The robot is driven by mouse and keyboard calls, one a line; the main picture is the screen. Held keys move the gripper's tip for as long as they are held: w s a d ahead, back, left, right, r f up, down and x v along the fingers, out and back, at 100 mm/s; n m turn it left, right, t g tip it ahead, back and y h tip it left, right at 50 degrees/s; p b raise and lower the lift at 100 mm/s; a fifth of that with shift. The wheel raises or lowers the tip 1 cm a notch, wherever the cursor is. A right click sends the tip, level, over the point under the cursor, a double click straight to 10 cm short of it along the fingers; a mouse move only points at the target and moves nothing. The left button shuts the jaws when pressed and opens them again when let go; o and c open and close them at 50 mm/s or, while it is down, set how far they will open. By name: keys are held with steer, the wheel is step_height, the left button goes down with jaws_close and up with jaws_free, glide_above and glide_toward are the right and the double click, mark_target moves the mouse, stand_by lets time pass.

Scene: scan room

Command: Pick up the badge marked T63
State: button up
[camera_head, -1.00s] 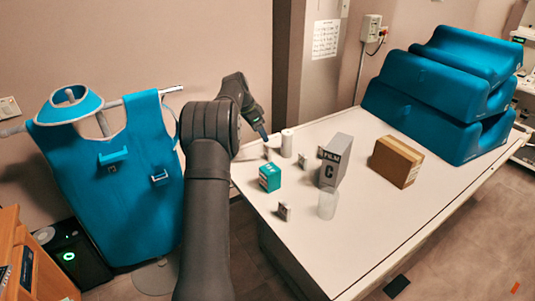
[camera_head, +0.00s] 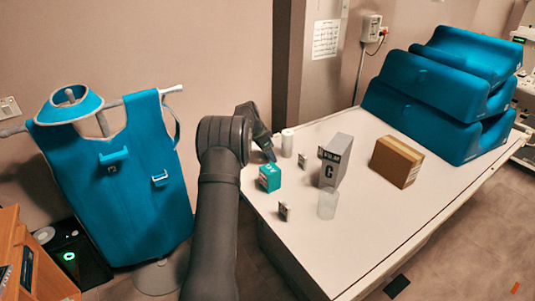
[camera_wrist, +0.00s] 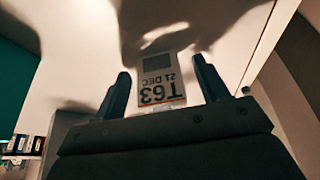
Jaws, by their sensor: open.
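The badge marked T63 (camera_wrist: 160,84) shows in the wrist view, pale with a grey square, dark upside-down lettering and "21 DEC". It appears between the two blue fingers of my gripper (camera_wrist: 163,77), which are spread apart with gaps on both sides of it. In the head view my gripper (camera_head: 271,154) points down at the near left part of the table, behind the teal box. The badge cannot be made out there; my gripper seems to cover it.
On the white table (camera_head: 400,225) stand a teal box (camera_head: 269,179), a white cylinder (camera_head: 287,143), a grey box marked C (camera_head: 334,163), a clear cup (camera_head: 327,204) and a brown box (camera_head: 397,162). Two other small badge-like pieces (camera_head: 284,211) (camera_head: 303,160) stand near. Blue cushions (camera_head: 425,90) are stacked behind.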

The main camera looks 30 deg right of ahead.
steer(key=c, duration=1)
steer(key=shift+r, duration=0.15)
steer(key=shift+c, duration=0.2)
